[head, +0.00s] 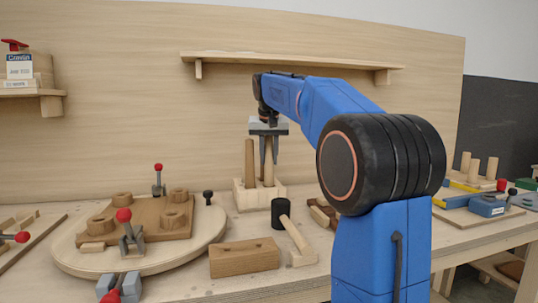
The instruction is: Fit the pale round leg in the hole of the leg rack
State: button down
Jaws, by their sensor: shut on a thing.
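The leg rack (249,197) is a pale wooden block standing on the bench near the back wall. A browner round leg (249,162) stands upright in its left part. My gripper (269,161) points down over the rack, with its fingers shut on the pale round leg (268,178). That leg is upright, just right of the browner one. Its lower end is at the rack's top, and I cannot tell whether it is in the hole or only above it. The fingers and palm hide its upper part.
A mallet (290,225) with a black head and a wooden block (244,257) lie in front of the rack. A round board (80,262) with red-knobbed clamps stands left. A shelf (230,57) is on the wall behind my arm. Another board with pegs (491,168) is at right.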

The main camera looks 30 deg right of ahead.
jog(key=shift+f, duration=1.45)
jog(key=c, duration=1.4)
grip_release()
jog(key=v, duration=1.7)
jog(key=shift+s+a+r, duration=0.1)
jog(key=shift+r, duration=0.05)
